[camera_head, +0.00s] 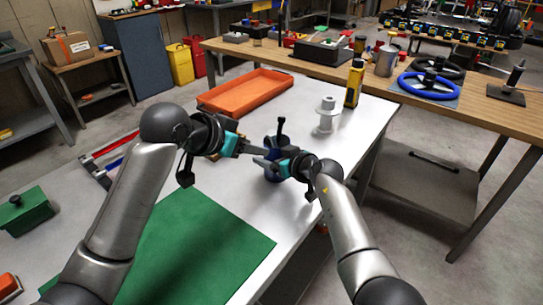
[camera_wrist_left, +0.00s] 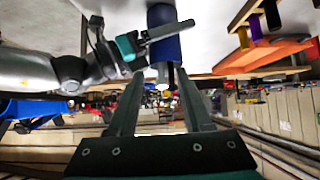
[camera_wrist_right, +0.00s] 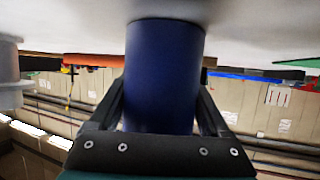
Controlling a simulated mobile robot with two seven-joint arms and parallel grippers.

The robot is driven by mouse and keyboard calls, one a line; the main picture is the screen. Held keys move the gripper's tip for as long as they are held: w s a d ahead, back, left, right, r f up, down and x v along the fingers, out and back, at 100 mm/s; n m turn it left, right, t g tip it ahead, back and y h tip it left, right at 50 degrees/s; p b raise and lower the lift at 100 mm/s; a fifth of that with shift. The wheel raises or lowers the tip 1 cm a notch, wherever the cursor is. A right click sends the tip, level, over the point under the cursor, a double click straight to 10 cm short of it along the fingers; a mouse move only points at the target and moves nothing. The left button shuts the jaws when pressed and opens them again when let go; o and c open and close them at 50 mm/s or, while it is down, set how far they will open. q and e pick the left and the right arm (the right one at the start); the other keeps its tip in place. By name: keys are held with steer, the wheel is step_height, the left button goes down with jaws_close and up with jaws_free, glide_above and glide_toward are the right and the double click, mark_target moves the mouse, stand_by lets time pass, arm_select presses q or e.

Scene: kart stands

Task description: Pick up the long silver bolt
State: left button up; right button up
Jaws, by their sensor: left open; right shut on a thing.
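A blue cylinder (camera_wrist_right: 165,75) is clasped by my right gripper (camera_wrist_right: 163,100), with a finger on each side. It stands at the white table top in the head view (camera_head: 271,174), partly hidden by the grippers. In the left wrist view a short piece with a bright silver end (camera_wrist_left: 162,78) sticks out of the blue cylinder (camera_wrist_left: 164,38); it looks like the silver bolt, but its length is hidden. My left gripper (camera_head: 262,156) is open. Its fingers lie either side of the silver end in the left wrist view; whether they touch it I cannot tell.
An orange tray (camera_head: 245,93), a white spool-shaped part (camera_head: 326,117) and a yellow bottle (camera_head: 354,83) are at the table's back. A green mat (camera_head: 200,250) covers the front. The wooden bench (camera_head: 460,91) behind holds steering wheels. The table's right edge is close to my right arm.

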steer(key=shift+c, duration=1.4)
arm_select(q)
steer(key=shift+o, duration=0.6)
arm_select(e)
steer(key=shift+c, duration=0.2)
arm_select(q)
steer(key=shift+o, duration=0.2)
steer(key=shift+w+d+r+n, duration=0.15)
steer(key=shift+d+r+n, duration=0.1)
steer(key=shift+n, duration=0.05)
steer(key=n+g+y, duration=0.3)
steer(key=n+y, duration=0.2)
steer(key=n, duration=0.7)
glide_toward(272, 133)
steer(key=x, duration=1)
steer(key=shift+w+f, duration=0.1)
steer(key=shift+f, duration=0.05)
